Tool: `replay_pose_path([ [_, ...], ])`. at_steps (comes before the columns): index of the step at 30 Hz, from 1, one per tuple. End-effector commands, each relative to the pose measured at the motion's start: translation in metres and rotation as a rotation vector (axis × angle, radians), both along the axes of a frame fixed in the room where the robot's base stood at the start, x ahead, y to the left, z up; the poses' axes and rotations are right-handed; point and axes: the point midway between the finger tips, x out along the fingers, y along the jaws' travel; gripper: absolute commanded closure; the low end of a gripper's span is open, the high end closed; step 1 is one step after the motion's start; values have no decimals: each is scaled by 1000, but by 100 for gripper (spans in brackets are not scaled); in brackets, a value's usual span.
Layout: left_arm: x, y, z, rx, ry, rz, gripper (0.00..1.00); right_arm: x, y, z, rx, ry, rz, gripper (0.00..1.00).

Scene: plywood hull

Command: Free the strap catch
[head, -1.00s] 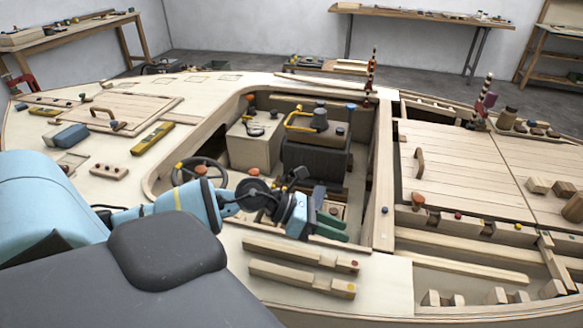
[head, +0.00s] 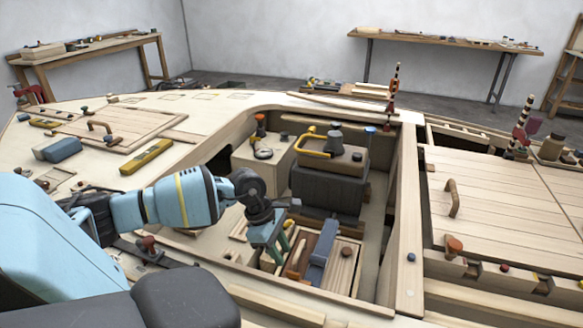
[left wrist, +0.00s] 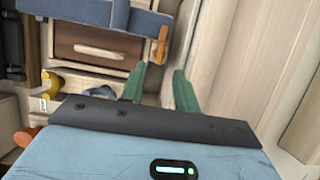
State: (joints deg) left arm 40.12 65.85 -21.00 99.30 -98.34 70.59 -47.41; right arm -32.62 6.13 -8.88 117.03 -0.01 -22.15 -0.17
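A blue-grey strap (head: 322,250) runs across a wooden box (head: 343,268) in the cockpit well. My left gripper (head: 276,243) points down into the well, left of the strap. Its green fingers (left wrist: 158,85) are apart and empty, with their tips below the orange-brown piece in the picture. My right gripper is not in view.
The well's wooden rim (head: 405,220) stands right of the box. A dark engine-like block (head: 327,187) with a yellow handle (head: 312,141) is behind it. A yellow knob (left wrist: 52,84) and an orange knob (left wrist: 27,136) lie left of the gripper in the wrist view.

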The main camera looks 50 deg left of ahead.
Motion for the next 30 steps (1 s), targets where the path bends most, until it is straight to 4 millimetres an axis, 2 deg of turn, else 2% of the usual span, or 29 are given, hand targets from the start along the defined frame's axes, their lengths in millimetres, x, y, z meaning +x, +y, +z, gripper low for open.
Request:
replay_pose_path([
  [12, 11, -21, -54, -4, 1, 0, 69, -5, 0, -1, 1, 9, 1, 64],
  [18, 13, -24, -64, -2, -1, 0, 69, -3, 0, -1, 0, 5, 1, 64],
  [26, 13, -24, -65, -1, 0, 0, 69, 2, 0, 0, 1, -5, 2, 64],
  [30, 13, -24, -65, -1, 0, 0, 87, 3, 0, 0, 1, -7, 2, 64],
])
